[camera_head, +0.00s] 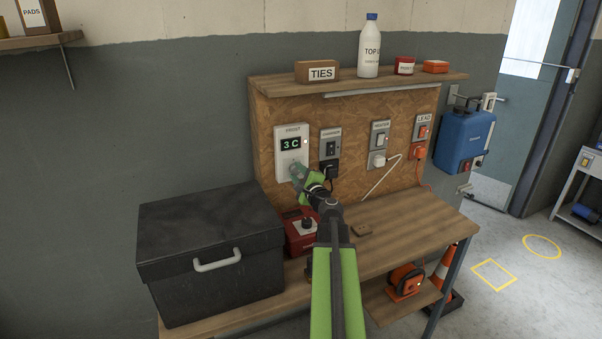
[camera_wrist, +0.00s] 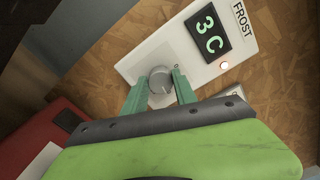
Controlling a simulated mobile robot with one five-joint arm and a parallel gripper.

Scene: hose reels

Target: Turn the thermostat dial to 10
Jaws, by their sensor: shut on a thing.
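The thermostat (camera_head: 291,144) is a white box labelled FROST on the chipboard panel, and its green display reads 3 C. In the wrist view the thermostat (camera_wrist: 185,48) appears tilted, with the display at its upper right. Its round grey dial (camera_wrist: 160,80) sits below the display. My gripper (camera_wrist: 159,88) has its two green fingers on either side of the dial and is shut on it. In the head view my gripper (camera_head: 297,175) reaches the thermostat's lower part and hides the dial.
A black lidded case (camera_head: 212,250) stands on the bench at the left, with a red box (camera_head: 300,236) beside it. Switches and sockets (camera_head: 331,150) are right of the thermostat. A shelf (camera_head: 360,84) with a bottle (camera_head: 369,50) hangs above. The right of the benchtop is mostly clear.

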